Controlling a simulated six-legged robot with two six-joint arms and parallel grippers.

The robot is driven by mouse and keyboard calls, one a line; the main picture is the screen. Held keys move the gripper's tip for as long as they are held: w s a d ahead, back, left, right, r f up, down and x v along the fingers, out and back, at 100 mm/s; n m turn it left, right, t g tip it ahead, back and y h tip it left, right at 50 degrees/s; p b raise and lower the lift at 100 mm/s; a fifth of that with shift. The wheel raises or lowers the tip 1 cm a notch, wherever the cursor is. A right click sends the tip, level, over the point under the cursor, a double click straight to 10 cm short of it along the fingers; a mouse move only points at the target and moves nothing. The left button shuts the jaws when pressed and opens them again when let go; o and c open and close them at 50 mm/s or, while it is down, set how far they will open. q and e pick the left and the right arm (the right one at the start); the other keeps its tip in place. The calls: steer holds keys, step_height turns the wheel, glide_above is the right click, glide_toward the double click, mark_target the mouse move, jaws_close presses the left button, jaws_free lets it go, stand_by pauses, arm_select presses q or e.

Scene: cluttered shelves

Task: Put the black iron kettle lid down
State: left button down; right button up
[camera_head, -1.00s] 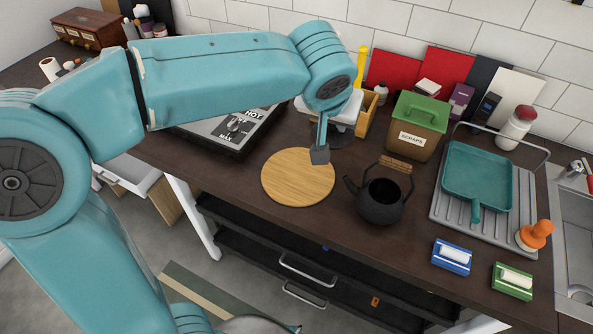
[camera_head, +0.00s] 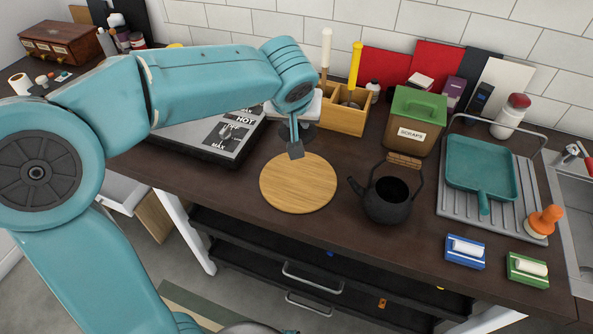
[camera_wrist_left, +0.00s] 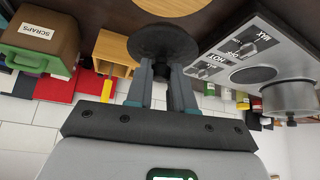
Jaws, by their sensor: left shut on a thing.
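The black iron kettle lid (camera_wrist_left: 165,41) is a dark round disc in the left wrist view. My left gripper (camera_wrist_left: 160,72) is shut on its knob. In the head view the lid (camera_head: 308,131) shows only partly, behind my arm, just beyond the far edge of the round wooden board (camera_head: 298,183). I cannot tell whether it touches the counter. The black kettle (camera_head: 386,202) stands upright and open-topped on the counter, right of the board, its handle up. The board is bare. My right gripper is in neither view.
Behind the lid stands a wooden caddy (camera_head: 344,122). A green-lidded scraps bin (camera_head: 414,125) is right of it, and a hotplate (camera_head: 215,143) is left. A drying rack (camera_head: 513,220) with a teal pan (camera_head: 481,168) is far right. The counter's front edge runs below the board.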

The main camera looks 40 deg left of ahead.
arm_select(q)
step_height(320, 180, down, 15)
steer(key=shift+w+r+b, duration=0.1)
steer(key=shift+b, duration=1.15)
steer(key=shift+d, duration=0.1)
steer(key=shift+r, duration=0.1)
steer(key=shift+f, duration=0.25)
steer(key=c, duration=1)
jaws_free()
steer(key=shift+r, duration=0.1)
